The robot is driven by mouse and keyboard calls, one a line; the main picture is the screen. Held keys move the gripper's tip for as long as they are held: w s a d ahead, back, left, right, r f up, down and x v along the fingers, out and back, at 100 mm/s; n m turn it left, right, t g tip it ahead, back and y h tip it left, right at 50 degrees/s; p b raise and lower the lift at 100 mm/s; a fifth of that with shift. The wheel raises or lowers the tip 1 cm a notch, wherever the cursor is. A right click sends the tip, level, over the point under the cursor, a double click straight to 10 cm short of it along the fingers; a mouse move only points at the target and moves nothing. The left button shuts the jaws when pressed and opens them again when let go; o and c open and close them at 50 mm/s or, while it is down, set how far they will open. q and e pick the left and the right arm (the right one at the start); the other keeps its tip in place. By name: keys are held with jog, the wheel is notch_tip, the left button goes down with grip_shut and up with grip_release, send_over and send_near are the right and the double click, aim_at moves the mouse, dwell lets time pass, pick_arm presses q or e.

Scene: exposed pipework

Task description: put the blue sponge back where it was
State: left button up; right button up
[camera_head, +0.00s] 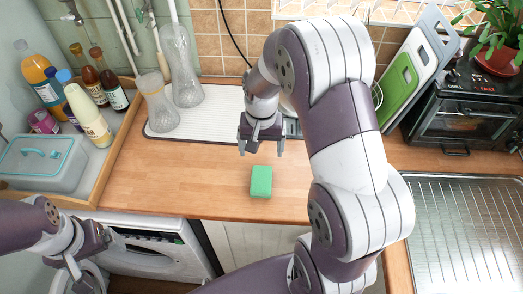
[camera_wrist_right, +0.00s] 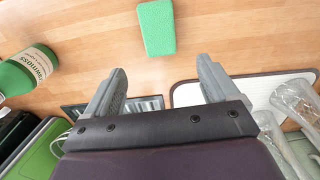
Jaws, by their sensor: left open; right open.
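A green sponge (camera_head: 261,181) lies on the wooden counter near its front edge; I see no blue sponge. In the right wrist view the green sponge (camera_wrist_right: 156,28) lies beyond the fingertips, apart from them. My right gripper (camera_head: 261,150) is open and empty above the counter, behind the sponge in the head view; its two spread fingers (camera_wrist_right: 162,66) show in the wrist view. My left gripper (camera_head: 88,264) is open and empty at the lower left, in front of the counter and near the white appliance.
A white drying mat (camera_head: 215,118) holds two glass vessels. A wooden tray (camera_head: 108,160) at left holds several bottles and a grey box. An oven (camera_head: 465,110) and metal drainer (camera_head: 465,230) are right. Counter around the sponge is clear.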

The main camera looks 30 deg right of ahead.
jog(key=s+a+r+n+t, duration=0.1)
jog(key=s+a+r+n, duration=0.2)
jog(key=s, duration=0.6)
jog(key=a+n, duration=0.2)
jog(key=n, duration=0.1)
jog(key=shift+s+a, duration=0.35)
jog(key=shift+s, duration=0.1)
